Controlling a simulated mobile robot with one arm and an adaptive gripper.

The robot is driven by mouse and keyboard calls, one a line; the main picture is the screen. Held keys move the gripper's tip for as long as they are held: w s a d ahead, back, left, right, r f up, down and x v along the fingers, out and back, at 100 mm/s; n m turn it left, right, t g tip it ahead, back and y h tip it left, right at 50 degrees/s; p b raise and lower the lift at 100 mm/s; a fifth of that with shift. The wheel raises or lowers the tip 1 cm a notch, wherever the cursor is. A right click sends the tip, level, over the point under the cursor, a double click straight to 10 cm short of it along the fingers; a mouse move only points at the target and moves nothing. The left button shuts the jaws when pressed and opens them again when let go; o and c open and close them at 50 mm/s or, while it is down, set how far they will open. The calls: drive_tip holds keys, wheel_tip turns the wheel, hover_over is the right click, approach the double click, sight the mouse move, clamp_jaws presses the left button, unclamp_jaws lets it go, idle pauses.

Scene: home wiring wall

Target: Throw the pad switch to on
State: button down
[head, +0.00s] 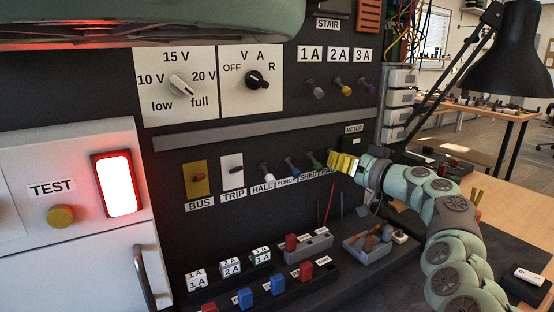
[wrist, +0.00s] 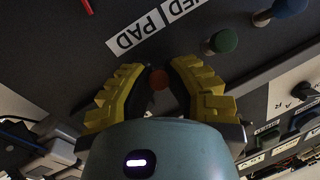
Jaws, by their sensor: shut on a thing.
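The pad switch's orange-red knob (wrist: 159,79) shows between the fingertips of my gripper (wrist: 160,82) in the wrist view, beside the PAD label (wrist: 131,37). The yellow fingers are closed around it. In the head view my gripper (head: 342,162) reaches the dark panel from the right, at the right end of the switch row. It hides the pad switch and part of its label (head: 327,170) there. I cannot tell the lever's tilt.
The green shed switch (head: 316,160), blue porch switch (head: 291,165) and white hall switch (head: 267,171) stand left of my gripper. A grey rail (head: 270,127) runs above. Trays with coloured blocks (head: 305,245) lie below. A black desk lamp (head: 515,62) stands at right.

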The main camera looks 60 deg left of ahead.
drive_tip(key=shift+r, duration=0.1)
drive_tip(key=r+h+p, duration=0.1)
drive_tip(key=p, duration=0.3)
drive_tip(key=shift+s+r+h, duration=0.1)
drive_tip(key=shift+r+h, duration=0.05)
drive_tip(key=shift+h, duration=0.15)
drive_tip(key=h+p, duration=0.1)
drive_tip(key=p, duration=0.2)
drive_tip(key=r+h+p, duration=0.1)
drive_tip(key=h+p, duration=0.1)
drive_tip(key=shift+r+m+p, duration=0.1)
drive_tip(key=shift+m+p, duration=0.3)
drive_tip(key=h+p, duration=0.1)
drive_tip(key=h, duration=0.1)
drive_tip(key=shift+r+t+h+p, duration=0.1)
drive_tip(key=shift+t+h+p, duration=0.2)
drive_tip(key=shift+p, duration=0.05)
drive_tip(key=shift+a+r+m+h+p, duration=0.1)
drive_tip(key=shift+r+m+h+p, duration=0.1)
drive_tip(key=shift+h, duration=0.65)
drive_tip(key=shift+a+r+m+h+p, duration=0.1)
drive_tip(key=shift+h+p, duration=0.1)
drive_tip(key=shift+h, duration=0.65)
drive_tip(key=c, duration=1.2)
unclamp_jaws()
